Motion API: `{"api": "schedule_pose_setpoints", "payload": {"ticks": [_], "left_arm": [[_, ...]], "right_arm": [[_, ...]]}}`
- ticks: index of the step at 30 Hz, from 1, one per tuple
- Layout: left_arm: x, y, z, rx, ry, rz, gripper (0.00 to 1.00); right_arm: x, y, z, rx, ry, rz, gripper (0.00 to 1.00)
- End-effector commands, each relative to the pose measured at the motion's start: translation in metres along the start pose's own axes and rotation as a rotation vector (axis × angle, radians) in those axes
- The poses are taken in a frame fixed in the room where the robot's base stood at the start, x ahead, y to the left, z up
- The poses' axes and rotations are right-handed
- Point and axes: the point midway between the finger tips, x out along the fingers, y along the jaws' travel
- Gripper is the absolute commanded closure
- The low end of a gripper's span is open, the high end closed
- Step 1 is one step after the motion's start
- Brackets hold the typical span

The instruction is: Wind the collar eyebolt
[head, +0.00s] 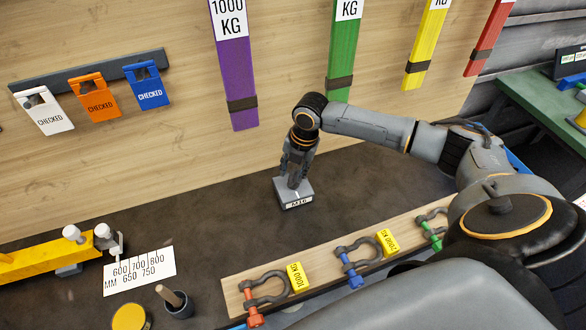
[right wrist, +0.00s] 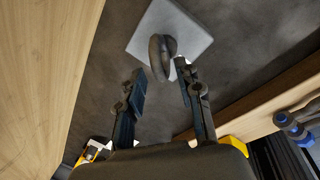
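A light grey square block (head: 281,196) labelled M16 stands on the dark bench top. The collar eyebolt, a dark grey ring (right wrist: 160,50), stands on this block (right wrist: 188,28) in the right wrist view. My right gripper (head: 296,172) points down over the block in the head view and largely covers the eyebolt there. In the right wrist view my right gripper (right wrist: 160,75) is open, its two fingers apart. The ring shows just beyond the fingertips, roughly between them; I cannot tell whether either finger touches it. My left gripper is not in view.
A wooden board (head: 326,279) with several shackles and yellow tags lies in front. A yellow beam (head: 45,259), a size card (head: 140,271) and a dark cup (head: 178,304) are at the left. Coloured slings and checked tags hang behind. The bench left of the block is clear.

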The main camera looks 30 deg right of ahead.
Motion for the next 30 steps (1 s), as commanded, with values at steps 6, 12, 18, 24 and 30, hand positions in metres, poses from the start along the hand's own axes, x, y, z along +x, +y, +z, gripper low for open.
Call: {"api": "schedule_pose_setpoints", "payload": {"ticks": [6, 12, 18, 24, 30], "left_arm": [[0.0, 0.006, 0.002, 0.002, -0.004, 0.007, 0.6], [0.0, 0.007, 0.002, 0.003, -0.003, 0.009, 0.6], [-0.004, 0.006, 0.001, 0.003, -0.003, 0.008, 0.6], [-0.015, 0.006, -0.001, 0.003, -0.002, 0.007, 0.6], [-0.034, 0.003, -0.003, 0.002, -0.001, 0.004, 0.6]], "right_arm": [[0.0, 0.0, 0.0, 0.0, 0.0, 0.0, 0.94], [-0.001, 0.0, 0.0, 0.001, 0.0, 0.0, 1.0], [-0.002, 0.001, 0.0, 0.022, -0.004, 0.0, 1.0], [-0.004, 0.002, 0.0, 0.106, -0.02, -0.001, 1.0], [-0.005, 0.004, -0.001, 0.258, -0.048, 0.001, 1.0]]}}
